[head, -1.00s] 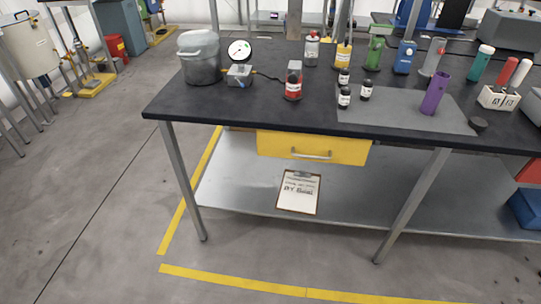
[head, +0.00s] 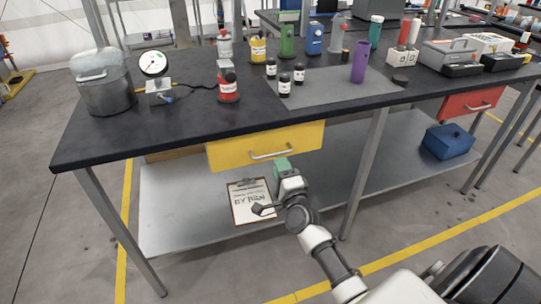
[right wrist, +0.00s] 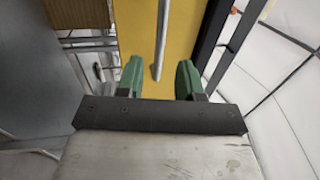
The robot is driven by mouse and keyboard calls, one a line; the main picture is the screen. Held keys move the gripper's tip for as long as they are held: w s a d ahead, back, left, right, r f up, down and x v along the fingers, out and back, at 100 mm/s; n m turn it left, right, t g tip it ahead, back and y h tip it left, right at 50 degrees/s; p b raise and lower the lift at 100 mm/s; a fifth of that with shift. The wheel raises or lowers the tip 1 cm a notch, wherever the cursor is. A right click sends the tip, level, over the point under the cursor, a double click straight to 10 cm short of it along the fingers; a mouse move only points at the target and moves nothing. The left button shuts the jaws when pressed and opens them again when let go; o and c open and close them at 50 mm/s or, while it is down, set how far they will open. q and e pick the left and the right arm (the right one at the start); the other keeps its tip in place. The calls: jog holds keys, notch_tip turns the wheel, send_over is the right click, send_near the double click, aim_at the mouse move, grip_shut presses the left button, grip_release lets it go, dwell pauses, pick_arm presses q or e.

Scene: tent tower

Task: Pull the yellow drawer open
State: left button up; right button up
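The yellow drawer (head: 230,152) hangs under the front edge of the black tabletop and looks closed. Its silver bar handle (head: 270,154) is on the front face. My right gripper (head: 281,168) is just below and in front of the handle in the head view. In the right wrist view my right gripper (right wrist: 161,78) is open, its green fingers apart and empty. The drawer (right wrist: 135,40) fills the view ahead, and the handle (right wrist: 160,45) lines up with the gap between the fingers. I cannot tell whether they touch. My left gripper is not in view.
A clipboard (head: 251,203) lies on the grey lower shelf (head: 180,205) below the drawer. A table leg (head: 365,170) stands to the right. A red drawer (head: 470,103) and a blue box (head: 448,141) are farther right. A pot (head: 103,85) and bottles stand on the tabletop (head: 180,125).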

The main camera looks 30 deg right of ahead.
aim_at(274, 155)
jog(key=x, duration=0.5)
jog(key=shift+w, duration=0.35)
grip_shut()
